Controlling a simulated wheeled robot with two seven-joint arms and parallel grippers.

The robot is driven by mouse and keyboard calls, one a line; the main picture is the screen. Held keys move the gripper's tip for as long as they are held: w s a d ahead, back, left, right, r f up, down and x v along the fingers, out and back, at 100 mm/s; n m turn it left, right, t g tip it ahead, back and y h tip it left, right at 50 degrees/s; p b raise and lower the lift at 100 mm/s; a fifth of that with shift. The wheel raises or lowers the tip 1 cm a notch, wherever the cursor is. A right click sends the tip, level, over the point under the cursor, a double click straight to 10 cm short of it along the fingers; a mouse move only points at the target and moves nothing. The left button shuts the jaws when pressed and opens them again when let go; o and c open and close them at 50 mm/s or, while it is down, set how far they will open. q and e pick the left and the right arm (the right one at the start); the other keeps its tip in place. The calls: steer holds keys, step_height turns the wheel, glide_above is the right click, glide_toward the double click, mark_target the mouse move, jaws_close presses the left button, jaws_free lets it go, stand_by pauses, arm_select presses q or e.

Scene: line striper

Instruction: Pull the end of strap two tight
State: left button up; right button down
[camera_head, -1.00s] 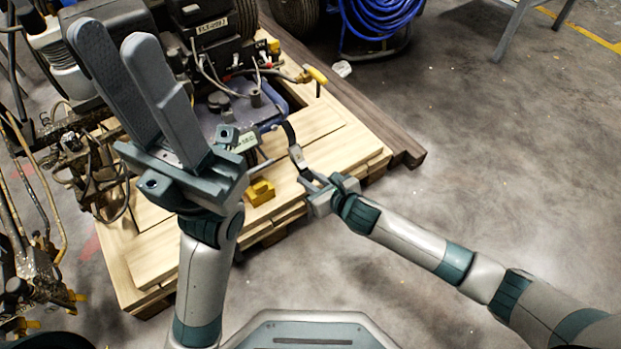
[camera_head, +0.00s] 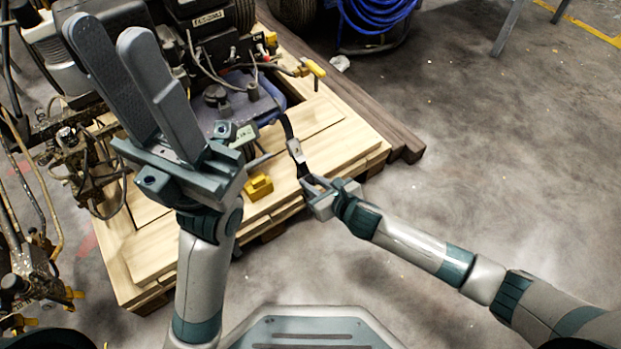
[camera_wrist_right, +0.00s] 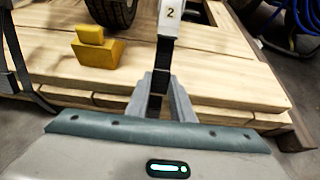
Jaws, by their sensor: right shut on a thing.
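Strap two is a black strap (camera_head: 287,126) running down over the edge of the wooden pallet, with a light metal buckle (camera_head: 296,151) on it. In the right wrist view a white piece marked "2" (camera_wrist_right: 170,17) sits on the strap above my fingers. My right gripper (camera_head: 309,184) is shut on the strap's black end (camera_wrist_right: 157,82), just below the buckle and in front of the pallet edge. My left gripper (camera_head: 108,38) is raised close to the head camera, its two fingers apart, with nothing between them.
The wooden pallet (camera_head: 330,140) carries the line striper (camera_head: 205,40). A yellow block (camera_head: 259,187) lies near its front edge; it also shows in the right wrist view (camera_wrist_right: 97,52). A dark beam (camera_head: 400,148) lies along the pallet's right side.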

steer(key=shift+s+d+f+b, duration=0.25)
steer(key=shift+s+f, duration=0.05)
steer(key=shift+f, duration=0.45)
steer(key=shift+s+d+f+b, duration=0.25)
steer(key=shift+s+f, duration=0.1)
steer(key=shift+f, duration=0.4)
steer(key=shift+s+d+f+b, duration=0.2)
steer(key=shift+s+d+f, duration=0.1)
steer(key=shift+f, duration=0.45)
steer(key=c, duration=1.7)
jaws_free()
steer(key=o, duration=0.5)
steer(key=shift+w+a+r, duration=0.1)
steer(key=shift+a+r, duration=0.05)
steer(key=shift+r, duration=0.1)
steer(key=shift+o, duration=0.2)
